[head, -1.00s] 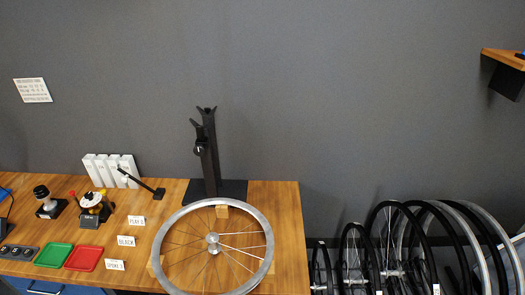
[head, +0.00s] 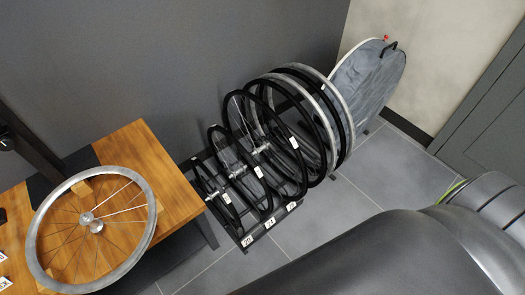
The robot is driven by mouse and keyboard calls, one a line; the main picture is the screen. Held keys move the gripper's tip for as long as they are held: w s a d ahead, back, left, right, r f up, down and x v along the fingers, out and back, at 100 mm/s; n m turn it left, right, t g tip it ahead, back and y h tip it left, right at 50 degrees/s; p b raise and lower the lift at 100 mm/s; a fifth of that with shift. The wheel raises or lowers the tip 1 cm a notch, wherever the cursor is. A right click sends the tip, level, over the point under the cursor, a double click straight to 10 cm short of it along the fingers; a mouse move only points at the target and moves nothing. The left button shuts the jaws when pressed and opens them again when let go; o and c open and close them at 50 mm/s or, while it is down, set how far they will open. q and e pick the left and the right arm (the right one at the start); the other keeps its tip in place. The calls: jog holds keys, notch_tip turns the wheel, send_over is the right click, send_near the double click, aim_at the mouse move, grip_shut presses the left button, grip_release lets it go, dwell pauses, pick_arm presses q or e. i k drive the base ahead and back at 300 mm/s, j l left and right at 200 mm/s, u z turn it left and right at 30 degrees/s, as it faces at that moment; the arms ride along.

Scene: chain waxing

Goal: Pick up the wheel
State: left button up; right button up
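A silver spoked wheel (head: 148,222) lies flat at the right end of the wooden bench, resting on small wooden blocks. Several more wheels stand upright in a floor rack to the right of the bench. They include small black-rimmed wheels (head: 217,190) at the front and larger black and silver wheels (head: 347,108) behind. Neither gripper shows in the head view. A large dark grey part of my own body fills the lower right corner.
The wooden bench (head: 150,150) ends left of the rack (head: 262,228), which carries small white number tags. A grey round-edged bag (head: 368,80) leans on the wall behind the rack. Grey tiled floor (head: 335,215) is open before the rack. A grey door (head: 495,125) is at right.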

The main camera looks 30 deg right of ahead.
aim_at(245, 94)
jog(key=l+u, duration=0.3)
jog(key=l, duration=0.45)
jog(key=l+u, duration=0.3)
jog(key=l, duration=0.5)
